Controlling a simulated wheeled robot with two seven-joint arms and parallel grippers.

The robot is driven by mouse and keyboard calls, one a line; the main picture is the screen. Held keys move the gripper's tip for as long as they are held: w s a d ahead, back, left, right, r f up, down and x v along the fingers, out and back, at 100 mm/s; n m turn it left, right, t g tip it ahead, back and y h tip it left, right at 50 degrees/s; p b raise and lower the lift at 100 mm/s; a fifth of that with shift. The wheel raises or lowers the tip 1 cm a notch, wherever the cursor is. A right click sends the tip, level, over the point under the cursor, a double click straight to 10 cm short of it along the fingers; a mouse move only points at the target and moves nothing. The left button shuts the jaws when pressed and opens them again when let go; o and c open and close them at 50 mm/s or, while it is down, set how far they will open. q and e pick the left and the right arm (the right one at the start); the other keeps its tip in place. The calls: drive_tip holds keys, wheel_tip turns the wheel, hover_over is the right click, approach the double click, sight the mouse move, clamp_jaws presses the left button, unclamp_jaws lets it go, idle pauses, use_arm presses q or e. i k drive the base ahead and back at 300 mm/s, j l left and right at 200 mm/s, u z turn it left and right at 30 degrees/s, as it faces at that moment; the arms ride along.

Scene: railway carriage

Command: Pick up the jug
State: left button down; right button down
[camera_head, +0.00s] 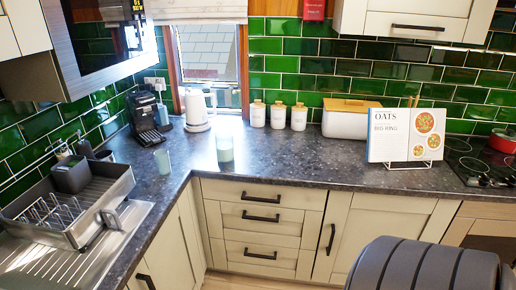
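A white jug-shaped vessel (197,110), possibly a kettle, stands upright on the dark worktop (270,165) in the back corner, below the window. It is the thing in view that looks most like a jug. A pale green cup or candle (224,147) stands in front of it, and a small greenish glass (162,161) stands to the left of that. Neither of my grippers shows in the head view. Nothing is touching the jug-shaped vessel.
A black coffee machine (147,117) stands left of the vessel. White canisters (278,115), a bread bin (345,118) and a cookbook (407,135) stand to the right. A metal dish rack (75,215) fills the left worktop. The worktop's front middle is clear.

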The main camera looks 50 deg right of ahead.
sight(224, 140)
drive_tip(key=z, duration=1.25)
